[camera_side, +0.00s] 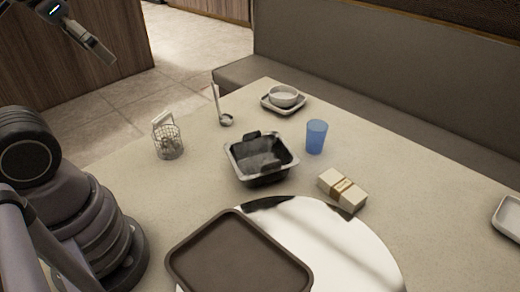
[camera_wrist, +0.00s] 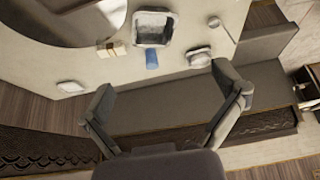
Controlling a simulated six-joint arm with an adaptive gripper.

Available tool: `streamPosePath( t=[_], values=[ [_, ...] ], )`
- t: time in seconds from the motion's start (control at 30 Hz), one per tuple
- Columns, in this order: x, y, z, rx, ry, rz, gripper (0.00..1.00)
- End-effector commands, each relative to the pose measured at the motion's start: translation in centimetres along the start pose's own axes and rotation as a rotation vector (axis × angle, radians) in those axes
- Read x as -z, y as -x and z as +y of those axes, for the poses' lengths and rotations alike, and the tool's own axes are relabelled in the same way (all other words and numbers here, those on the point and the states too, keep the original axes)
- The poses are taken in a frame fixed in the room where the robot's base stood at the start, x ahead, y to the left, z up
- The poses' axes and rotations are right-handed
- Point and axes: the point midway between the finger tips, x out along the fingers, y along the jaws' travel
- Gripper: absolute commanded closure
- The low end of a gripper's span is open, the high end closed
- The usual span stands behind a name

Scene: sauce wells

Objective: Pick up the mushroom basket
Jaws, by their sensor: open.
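The mushroom basket (camera_side: 168,141) is a small wire basket with a pale upright handle. It stands upright on the table at the left in the side view, with small pale and dark bits inside that are too small to make out. I cannot pick it out in the wrist view. My gripper (camera_wrist: 168,105) shows in the wrist view with its two fingers spread wide and nothing between them. In the side view part of my gripper (camera_side: 92,42) shows at the upper left, raised high and well away from the basket.
A black square pot (camera_side: 260,172) stands right of the basket, with a ladle (camera_side: 225,119) behind. A blue cup (camera_side: 316,137), a bowl (camera_side: 284,96), a banded pale block (camera_side: 342,190) and a brown tray (camera_side: 215,222) are also on the table.

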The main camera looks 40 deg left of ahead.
Motion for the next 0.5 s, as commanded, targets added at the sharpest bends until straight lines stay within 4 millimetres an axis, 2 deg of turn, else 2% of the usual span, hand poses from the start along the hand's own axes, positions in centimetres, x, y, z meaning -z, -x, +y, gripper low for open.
streamPosePath(
  t=[0.33, 0.5],
  values=[
    [0.1, -0.1, -0.1, 0.004, -0.004, -0.011, 0.00],
    [1.1, -1.7, -1.2, 0.060, -0.066, -0.158, 0.00]
  ],
)
